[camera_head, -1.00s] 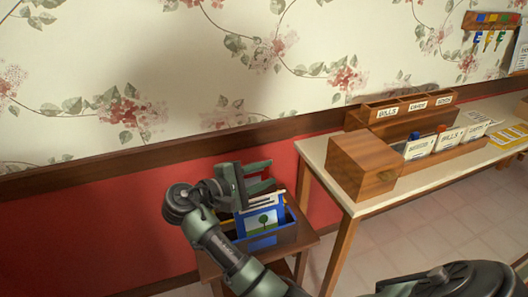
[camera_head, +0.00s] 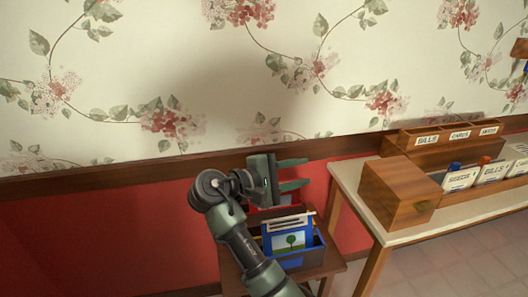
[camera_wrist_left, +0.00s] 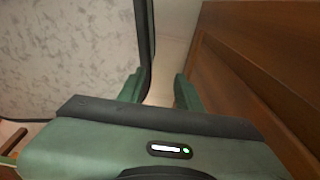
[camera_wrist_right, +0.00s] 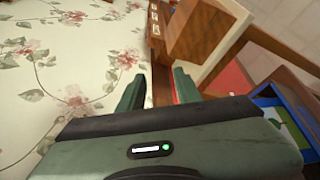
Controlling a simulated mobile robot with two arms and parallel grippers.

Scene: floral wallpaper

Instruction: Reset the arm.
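My right gripper (camera_head: 300,174) is in the middle of the head view, its two green fingers apart, with nothing between them. It is raised above a blue crate with a tree picture (camera_head: 290,241), apart from it. The right wrist view shows the same open fingers (camera_wrist_right: 158,80) against the wall and a wooden box. My left gripper is out of the head view. In the left wrist view its fingers (camera_wrist_left: 159,82) stand apart and empty beside a brown wood panel (camera_wrist_left: 250,65).
The crate stands on a small wooden table (camera_head: 330,266). To its right is a pale-topped desk (camera_head: 350,181) with a wooden box (camera_head: 395,190), a labelled organizer (camera_head: 440,141) and upright labelled cards (camera_head: 461,179). The floral wall (camera_head: 200,60) is behind.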

